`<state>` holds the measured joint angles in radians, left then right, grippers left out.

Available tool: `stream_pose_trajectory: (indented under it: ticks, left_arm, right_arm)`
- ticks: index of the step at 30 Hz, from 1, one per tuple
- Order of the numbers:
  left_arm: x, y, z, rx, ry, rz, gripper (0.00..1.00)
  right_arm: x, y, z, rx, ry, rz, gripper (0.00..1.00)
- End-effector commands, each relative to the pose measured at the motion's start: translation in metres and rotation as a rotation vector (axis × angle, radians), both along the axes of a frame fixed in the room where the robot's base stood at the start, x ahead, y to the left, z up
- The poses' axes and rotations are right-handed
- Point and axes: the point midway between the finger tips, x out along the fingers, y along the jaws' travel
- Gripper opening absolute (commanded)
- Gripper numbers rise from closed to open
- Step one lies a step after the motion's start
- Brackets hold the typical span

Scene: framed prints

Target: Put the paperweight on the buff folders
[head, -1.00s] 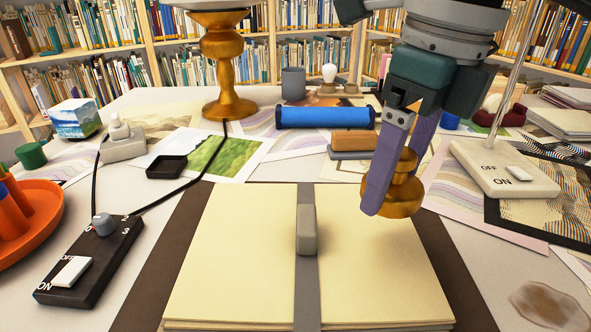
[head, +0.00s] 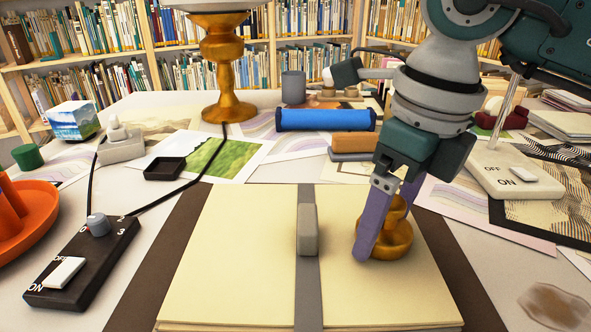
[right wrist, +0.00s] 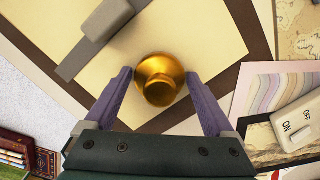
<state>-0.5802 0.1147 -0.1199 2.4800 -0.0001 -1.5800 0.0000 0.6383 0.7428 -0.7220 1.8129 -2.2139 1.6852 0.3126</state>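The paperweight (head: 398,238), a turned golden brass piece with a wide base and narrower knob, is upright over the right part of the buff folders (head: 235,250). In the right wrist view the paperweight (right wrist: 160,82) sits between the fingertips (right wrist: 158,76). Its base is at or very near the folder surface; I cannot tell if it touches. The pale folders lie flat with a grey band across the middle. My left gripper is not in view.
A grey block (head: 307,230) stands on the band, left of the paperweight. A black switch box (head: 85,262) and orange dish (head: 30,225) are at left. A blue roller (head: 325,119) lies behind. A white switch base (head: 500,178) is at right. The folders' left part is clear.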

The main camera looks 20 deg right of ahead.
Motion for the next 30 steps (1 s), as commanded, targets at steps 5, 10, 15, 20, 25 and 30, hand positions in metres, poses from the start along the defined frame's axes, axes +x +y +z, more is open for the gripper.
stream_pose_trajectory:
  ticks: [5,10,15,20,25,30]
  left_arm:
    - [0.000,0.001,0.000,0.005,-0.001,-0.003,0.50]
    - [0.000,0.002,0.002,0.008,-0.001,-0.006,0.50]
    - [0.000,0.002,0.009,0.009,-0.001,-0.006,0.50]
    - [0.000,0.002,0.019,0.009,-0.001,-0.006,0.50]
    - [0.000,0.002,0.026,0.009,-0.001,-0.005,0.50]
    - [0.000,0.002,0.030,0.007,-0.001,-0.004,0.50]
  right_arm:
    - [0.000,0.000,0.000,0.000,0.001,0.000,1.00]
    - [0.000,0.000,0.002,0.000,0.000,0.000,1.00]
    - [-0.001,-0.001,0.022,-0.002,-0.003,0.000,1.00]
    - [-0.005,-0.003,0.059,-0.002,-0.006,0.001,1.00]
    - [-0.009,-0.004,0.095,0.000,-0.004,0.000,1.00]
    - [-0.012,-0.005,0.117,0.000,-0.002,-0.001,1.00]
